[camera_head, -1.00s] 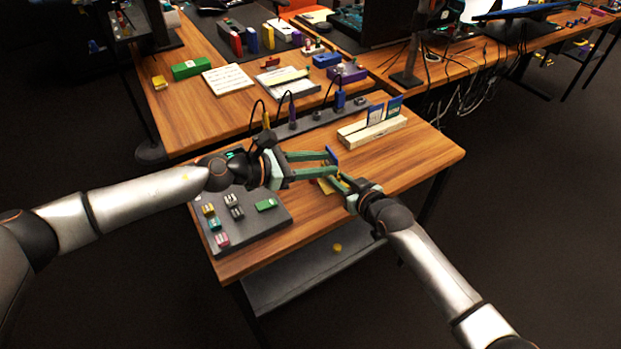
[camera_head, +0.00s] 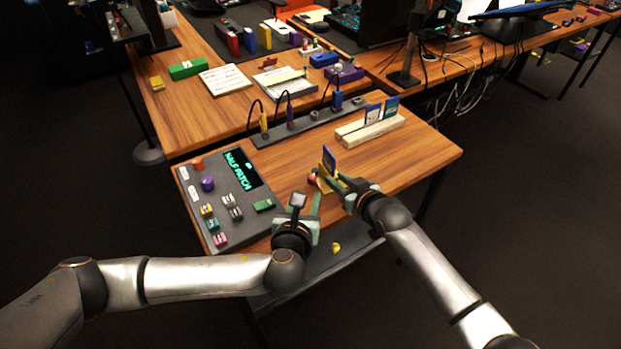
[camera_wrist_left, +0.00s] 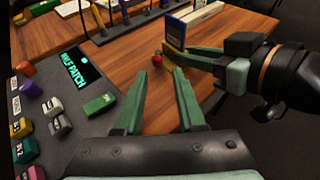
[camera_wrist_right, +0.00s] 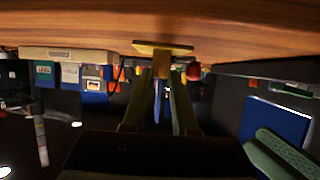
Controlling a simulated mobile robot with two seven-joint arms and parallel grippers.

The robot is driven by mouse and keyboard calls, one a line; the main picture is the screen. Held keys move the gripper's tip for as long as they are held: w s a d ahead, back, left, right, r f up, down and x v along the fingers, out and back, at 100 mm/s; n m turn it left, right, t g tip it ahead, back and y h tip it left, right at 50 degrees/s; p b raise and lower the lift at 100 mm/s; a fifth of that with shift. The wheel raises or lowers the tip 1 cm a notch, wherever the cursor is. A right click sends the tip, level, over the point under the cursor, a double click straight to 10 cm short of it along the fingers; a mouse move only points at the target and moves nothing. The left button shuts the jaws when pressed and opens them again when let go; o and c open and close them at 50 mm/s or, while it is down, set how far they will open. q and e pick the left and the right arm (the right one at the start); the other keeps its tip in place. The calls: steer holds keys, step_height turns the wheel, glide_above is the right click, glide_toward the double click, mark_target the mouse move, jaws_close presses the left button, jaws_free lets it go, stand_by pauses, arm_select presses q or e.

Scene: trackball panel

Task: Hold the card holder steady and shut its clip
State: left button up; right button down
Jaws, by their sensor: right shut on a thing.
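The card holder (camera_head: 324,185) stands on the near wooden table, with a yellow foot and an upright blue card (camera_head: 328,158). The card also shows in the left wrist view (camera_wrist_left: 174,35). A small red part (camera_head: 311,178) sits at its left side; I cannot tell whether the clip is open. My right gripper (camera_head: 336,182) is shut on the holder from the right. In the right wrist view its fingers close on a yellow upright part (camera_wrist_right: 161,66) beneath the yellow foot (camera_wrist_right: 163,48). My left gripper (camera_head: 307,199) is open and empty, in front of the holder and apart from it.
A grey panel (camera_head: 234,222) with a lit display, knobs and coloured blocks lies at the left. A pale rack (camera_head: 355,135) with two cards stands behind. A dark strip with cables (camera_head: 280,130) runs along the back. Bare wood lies between holder and strip.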

mark_target(311, 177)
arm_select(q)
steer(key=shift+s+a+f, duration=0.15)
steer(key=shift+s+f, duration=0.05)
steer(key=shift+f, duration=0.05)
steer(key=shift+w+f, duration=0.1)
steer(key=x, duration=1.1)
steer(key=shift+w+a+f, duration=0.2)
steer(key=shift+w+f, duration=0.05)
steer(key=shift+c, duration=0.4)
jaws_close()
